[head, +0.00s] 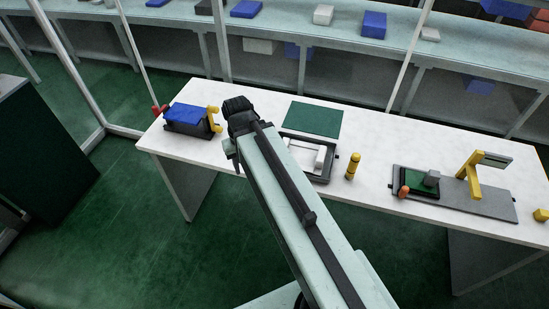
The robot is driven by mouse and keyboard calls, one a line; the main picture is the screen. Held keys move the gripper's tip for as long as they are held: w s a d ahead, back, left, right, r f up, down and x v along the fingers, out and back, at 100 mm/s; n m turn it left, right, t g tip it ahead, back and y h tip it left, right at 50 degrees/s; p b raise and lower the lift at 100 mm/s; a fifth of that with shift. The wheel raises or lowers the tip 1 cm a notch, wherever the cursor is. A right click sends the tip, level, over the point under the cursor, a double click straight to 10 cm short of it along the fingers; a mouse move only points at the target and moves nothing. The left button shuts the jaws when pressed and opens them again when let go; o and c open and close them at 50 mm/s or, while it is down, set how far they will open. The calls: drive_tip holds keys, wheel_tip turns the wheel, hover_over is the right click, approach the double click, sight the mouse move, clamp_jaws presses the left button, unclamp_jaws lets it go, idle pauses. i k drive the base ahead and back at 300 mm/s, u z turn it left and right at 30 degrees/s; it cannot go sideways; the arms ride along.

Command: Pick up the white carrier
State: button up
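A white piece that looks like the carrier (320,157) lies in a dark-rimmed tray (328,176) on the white table, just right of my arm. My arm covers the tray's left part, so the white piece's full outline is hidden. My gripper (236,118) is at the far end of my arm, over the table and left of the tray. Its fingers are not clearly visible, so I cannot tell whether it is open or holds anything.
A green mat (313,119) lies behind the tray. A yellow post (351,166) stands right of it. A blue-topped fixture (188,114) with red and yellow parts is at left. A grey plate (491,203) with a yellow stand (471,176) and green board (419,183) is at right.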

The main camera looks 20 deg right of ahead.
sight(311, 157)
drive_tip(key=u, duration=1.85)
drive_tip(key=i, duration=2.5)
drive_tip(key=z, duration=3.35)
drive_tip(key=i, duration=1)
drive_tip(key=u, duration=0.1)
